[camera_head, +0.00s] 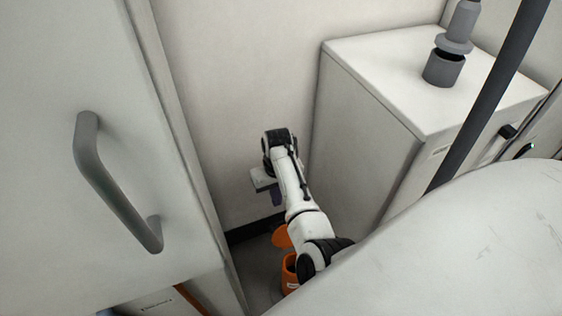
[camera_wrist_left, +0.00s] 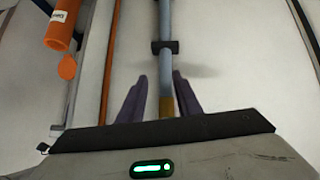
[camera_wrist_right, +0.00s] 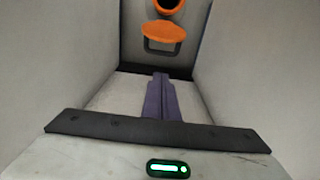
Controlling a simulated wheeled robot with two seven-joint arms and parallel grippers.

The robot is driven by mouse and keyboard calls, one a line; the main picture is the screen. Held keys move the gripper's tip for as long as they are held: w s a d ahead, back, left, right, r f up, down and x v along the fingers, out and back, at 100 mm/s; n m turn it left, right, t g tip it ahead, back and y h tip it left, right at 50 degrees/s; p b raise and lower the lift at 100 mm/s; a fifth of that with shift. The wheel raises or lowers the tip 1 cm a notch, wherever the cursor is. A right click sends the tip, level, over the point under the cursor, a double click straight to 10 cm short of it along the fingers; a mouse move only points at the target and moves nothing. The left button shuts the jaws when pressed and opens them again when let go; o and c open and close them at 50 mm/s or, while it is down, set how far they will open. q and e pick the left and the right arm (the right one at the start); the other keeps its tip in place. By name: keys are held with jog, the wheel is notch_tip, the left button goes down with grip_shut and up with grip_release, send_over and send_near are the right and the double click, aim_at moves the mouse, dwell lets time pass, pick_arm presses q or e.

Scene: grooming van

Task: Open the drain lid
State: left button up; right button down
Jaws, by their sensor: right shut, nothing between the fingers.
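The orange drain pipe (camera_head: 290,272) stands low in the gap between the cabinets, partly hidden by my right arm. Its orange lid (camera_head: 282,237) is beside the mouth. In the right wrist view the pipe mouth (camera_wrist_right: 170,4) shows dark and uncovered, with the lid (camera_wrist_right: 165,32) swung out from it. The left wrist view also shows the pipe (camera_wrist_left: 62,25) and the lid (camera_wrist_left: 67,68) off its end. My right gripper (camera_wrist_right: 161,76) is shut and empty, apart from the lid. My left gripper (camera_wrist_left: 160,90) is open, with a blue-grey pole (camera_wrist_left: 166,25) seen between its fingers; contact is unclear.
A cabinet door with a grey handle (camera_head: 118,190) walls the left side. A white cabinet (camera_head: 375,120) stands right, with a grey fixture (camera_head: 443,70) on top. A large pale rounded surface (camera_head: 450,255) and a dark pole (camera_head: 490,95) fill the right. The gap is narrow.

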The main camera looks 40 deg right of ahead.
aim_at(279, 223)
jog(key=f, duration=0.2)
jog(key=s+f+b, duration=0.1)
jog(key=f, duration=0.1)
jog(key=s+f+b, duration=0.1)
jog(key=f, duration=0.1)
jog(key=shift+a+f, duration=0.15)
jog(key=shift+a, duration=0.05)
pick_arm(q)
jog(key=shift+d+f, duration=0.25)
pick_arm(e)
jog(key=shift+s+a, duration=0.15)
jog(key=shift+s, duration=0.6)
pick_arm(q)
jog(key=shift+w, duration=0.1)
jog(key=shift+r, duration=0.1)
pick_arm(e)
jog(key=shift+r, duration=0.2)
